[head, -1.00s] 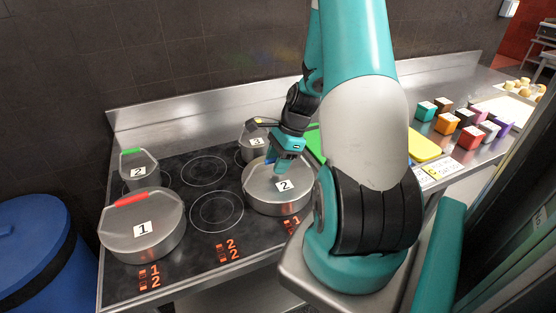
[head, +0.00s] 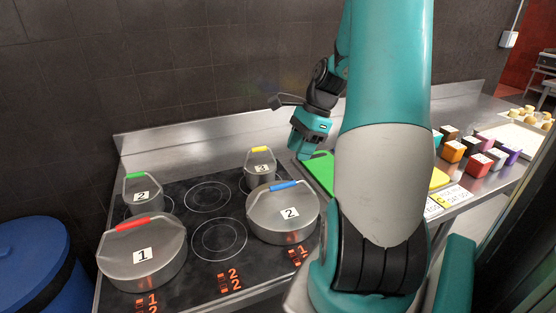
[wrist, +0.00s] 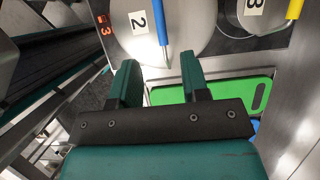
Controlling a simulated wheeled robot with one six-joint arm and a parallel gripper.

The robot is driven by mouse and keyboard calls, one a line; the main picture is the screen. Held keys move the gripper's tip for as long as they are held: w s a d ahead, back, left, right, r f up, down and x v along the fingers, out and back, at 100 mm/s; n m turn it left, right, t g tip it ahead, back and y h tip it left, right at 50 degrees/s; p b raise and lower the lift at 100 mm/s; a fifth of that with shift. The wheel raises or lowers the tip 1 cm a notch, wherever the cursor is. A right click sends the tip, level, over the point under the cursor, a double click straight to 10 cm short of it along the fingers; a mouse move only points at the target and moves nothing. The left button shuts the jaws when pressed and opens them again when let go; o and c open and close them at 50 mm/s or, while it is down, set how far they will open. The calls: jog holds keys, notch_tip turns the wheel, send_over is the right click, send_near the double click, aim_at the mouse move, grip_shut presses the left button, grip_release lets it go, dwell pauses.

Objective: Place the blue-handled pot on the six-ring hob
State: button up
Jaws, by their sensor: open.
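The blue-handled pot (head: 283,213), a wide steel pot labelled 2, sits upright on the front right of the dark hob (head: 188,226). Its blue handle (wrist: 162,22) shows at the top of the wrist view. My gripper (wrist: 158,75) is open and empty. In the head view my gripper (head: 302,152) hangs above and behind the pot, to its right, near the green board. The two fingers are apart from the pot and handle. The hob ring under the pot is hidden.
A red-handled pot (head: 143,262) is front left, a green-handled pot (head: 143,195) back left, and a yellow-handled pot (head: 260,170) back right. Two middle rings (head: 218,239) are bare. A green board (head: 318,172) lies right of the hob. Coloured boxes (head: 476,165) stand further right.

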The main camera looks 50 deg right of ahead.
jog(key=w+a+r+n+g, duration=0.1)
jog(key=w+a+r+n, duration=0.15)
jog(key=a+n, duration=0.75)
jog(key=w+a+r+n, duration=0.2)
jog(key=a+r+n, duration=0.3)
jog(key=a, duration=0.9)
jog(key=s+a+r+n+g, duration=0.1)
jog(key=s+a+n, duration=1.1)
jog(key=a+n, duration=0.2)
jog(key=n, duration=0.2)
jog(key=shift+a+n, duration=0.3)
jog(key=shift+a, duration=0.05)
